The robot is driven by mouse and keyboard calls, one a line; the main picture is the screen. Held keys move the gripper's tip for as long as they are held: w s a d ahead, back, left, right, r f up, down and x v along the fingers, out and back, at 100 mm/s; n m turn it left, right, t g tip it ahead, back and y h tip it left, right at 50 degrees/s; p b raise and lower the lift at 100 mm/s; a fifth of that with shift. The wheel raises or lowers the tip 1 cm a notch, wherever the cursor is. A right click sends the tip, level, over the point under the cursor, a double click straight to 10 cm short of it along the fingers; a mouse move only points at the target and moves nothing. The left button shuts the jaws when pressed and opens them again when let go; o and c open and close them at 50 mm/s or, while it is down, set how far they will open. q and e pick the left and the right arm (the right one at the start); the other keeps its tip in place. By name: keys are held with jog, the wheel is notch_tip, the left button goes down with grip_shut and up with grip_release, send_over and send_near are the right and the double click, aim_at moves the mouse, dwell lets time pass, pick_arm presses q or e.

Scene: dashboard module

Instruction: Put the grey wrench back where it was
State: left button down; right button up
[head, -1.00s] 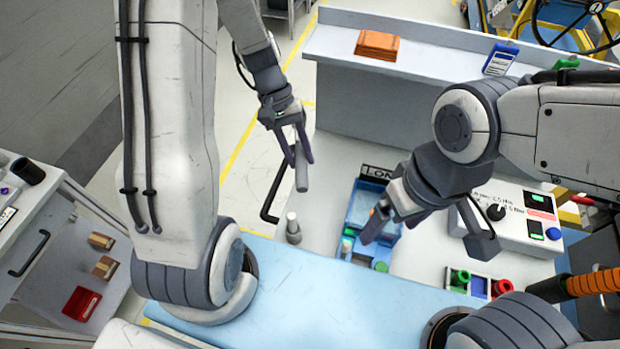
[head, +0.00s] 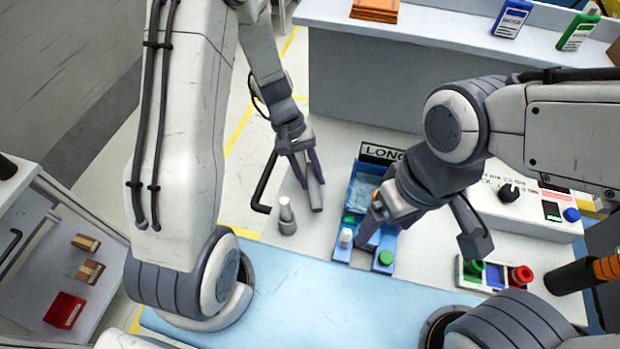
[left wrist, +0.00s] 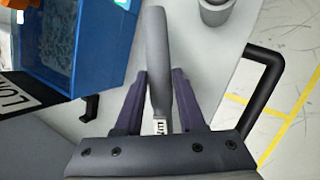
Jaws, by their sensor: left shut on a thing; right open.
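My left gripper (head: 310,182) is shut on the grey wrench (left wrist: 157,60). In the left wrist view the wrench is a smooth grey bar standing out between the two dark fingers, with a small white label near its base. In the head view the wrench (head: 317,197) points down towards the bare light worktop, left of the blue tray; I cannot tell whether it touches the top. My right gripper (head: 422,243) is open, its fingers apart, with one over the blue tray (head: 393,243) and one to the right of it.
A grey post (head: 287,215) stands just left of the wrench, by a black bar handle (head: 262,185) at the worktop's edge. The tray has a LONG sign (head: 381,153) behind it. A control box (head: 530,210) and a button block (head: 494,276) stand to the right.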

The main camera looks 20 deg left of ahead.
pick_arm(q)
jog(key=shift+f, duration=1.1)
jog(key=shift+f, duration=0.15)
jog(key=c, duration=0.5)
grip_release()
